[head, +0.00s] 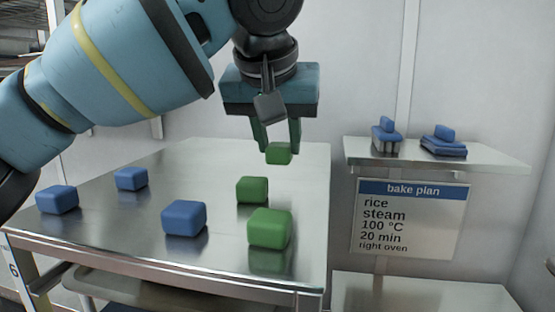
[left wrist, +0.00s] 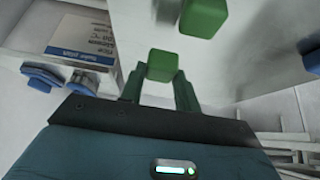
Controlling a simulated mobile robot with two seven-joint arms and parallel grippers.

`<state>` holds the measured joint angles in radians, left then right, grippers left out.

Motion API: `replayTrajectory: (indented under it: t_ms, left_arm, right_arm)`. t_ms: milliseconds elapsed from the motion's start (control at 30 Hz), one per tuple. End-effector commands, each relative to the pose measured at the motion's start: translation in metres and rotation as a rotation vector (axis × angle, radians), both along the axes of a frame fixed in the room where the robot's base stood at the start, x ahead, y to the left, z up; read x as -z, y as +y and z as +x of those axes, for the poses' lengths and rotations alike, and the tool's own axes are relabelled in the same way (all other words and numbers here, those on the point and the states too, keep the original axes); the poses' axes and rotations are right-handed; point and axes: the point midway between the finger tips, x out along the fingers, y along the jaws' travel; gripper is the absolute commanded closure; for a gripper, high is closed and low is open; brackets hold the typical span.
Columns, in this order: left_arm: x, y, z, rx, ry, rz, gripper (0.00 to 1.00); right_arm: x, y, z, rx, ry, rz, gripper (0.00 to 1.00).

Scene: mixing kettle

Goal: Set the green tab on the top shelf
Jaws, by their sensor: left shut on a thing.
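A small green tab (head: 279,154) is held between the fingertips of my left gripper (head: 278,148), above the far right part of the steel table. In the left wrist view the green tab (left wrist: 162,66) sits between the fingers of my left gripper (left wrist: 158,78). The top shelf (head: 485,157) is a pale ledge on the wall to the right of the gripper. Two blue-topped things stand on it: a ribbed one (head: 386,146) and a flat stacked one (head: 443,148). My right gripper is not in view.
On the table (head: 100,225) stand two more green blocks, a near one (head: 270,228) and a farther one (head: 252,190), and three blue blocks (head: 184,218). A bake plan sign (head: 410,220) hangs under the top shelf. A lower ledge (head: 420,295) is bare. The top shelf's right end is clear.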

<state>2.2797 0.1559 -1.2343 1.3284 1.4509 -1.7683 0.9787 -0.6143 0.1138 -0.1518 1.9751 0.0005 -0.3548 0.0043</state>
Motion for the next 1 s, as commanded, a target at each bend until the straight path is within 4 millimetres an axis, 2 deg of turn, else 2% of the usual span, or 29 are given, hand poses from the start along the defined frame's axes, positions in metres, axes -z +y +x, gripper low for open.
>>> replayTrajectory:
  t_ms: [200, 433, 800, 833, 1000]
  left_arm:
    - [0.002, 0.001, 0.010, -0.002, 0.000, 0.000, 0.90]
    - [0.034, 0.001, 0.009, 0.000, 0.000, 0.001, 0.90]
    - [0.037, 0.001, 0.008, 0.001, -0.002, 0.000, 0.90]
    - [0.037, 0.001, 0.007, 0.001, -0.002, 0.000, 0.67]
    - [0.038, 0.001, 0.008, 0.000, -0.001, 0.000, 0.46]
  right_arm:
    - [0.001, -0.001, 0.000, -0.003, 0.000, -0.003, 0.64]
    - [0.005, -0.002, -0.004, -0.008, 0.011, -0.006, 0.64]
    - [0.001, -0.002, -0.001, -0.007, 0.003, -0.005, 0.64]
    - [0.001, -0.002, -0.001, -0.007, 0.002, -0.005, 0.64]
    - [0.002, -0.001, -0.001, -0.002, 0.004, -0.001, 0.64]
